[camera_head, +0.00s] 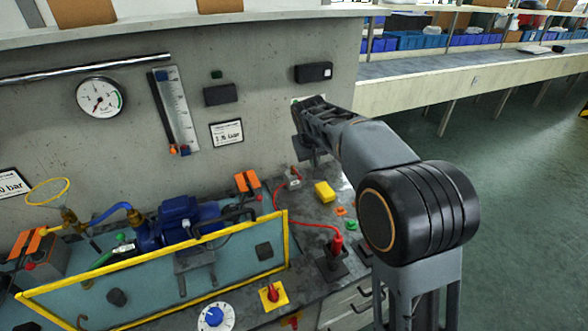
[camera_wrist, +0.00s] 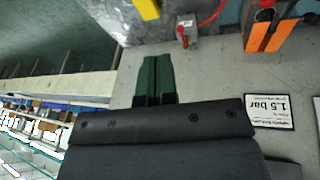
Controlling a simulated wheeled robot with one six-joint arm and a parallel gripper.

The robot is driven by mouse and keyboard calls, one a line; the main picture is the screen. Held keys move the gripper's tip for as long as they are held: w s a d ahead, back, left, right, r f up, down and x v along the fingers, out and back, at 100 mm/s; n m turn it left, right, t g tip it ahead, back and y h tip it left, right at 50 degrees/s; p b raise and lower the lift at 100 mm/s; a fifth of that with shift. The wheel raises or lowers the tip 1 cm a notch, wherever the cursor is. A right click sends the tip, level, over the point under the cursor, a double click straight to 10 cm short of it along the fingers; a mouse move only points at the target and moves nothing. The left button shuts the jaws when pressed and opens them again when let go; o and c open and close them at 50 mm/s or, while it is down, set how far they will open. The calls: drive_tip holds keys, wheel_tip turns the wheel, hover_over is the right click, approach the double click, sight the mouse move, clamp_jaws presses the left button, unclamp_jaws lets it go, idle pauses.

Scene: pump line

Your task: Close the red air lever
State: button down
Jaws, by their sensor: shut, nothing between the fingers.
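A small grey block with a red part (camera_head: 294,178) stands by the wall at the back of the bench. It also shows at the top of the wrist view (camera_wrist: 187,30); I cannot tell for sure that its red part is the air lever. A red handle on a yellow plate (camera_head: 270,293) is at the bench front. My gripper (camera_wrist: 157,58) has green fingers, shut together and empty, near the wall and apart from the block. In the head view my arm reaches to the wall and the fingertips are hard to make out.
A red hose runs to a red plug (camera_head: 336,243). The blue pump (camera_head: 181,217) sits behind a yellow-edged panel. A pressure label (camera_head: 226,133) is on the wall.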

drive_tip(key=n+t, duration=0.1)
approach(296, 173)
drive_tip(key=p+x, duration=0.3)
drive_tip(key=x, duration=0.3)
drive_tip(key=shift+a+f+h, duration=0.2)
drive_tip(key=shift+f+h, duration=0.05)
drive_tip(key=shift+h, duration=0.15)
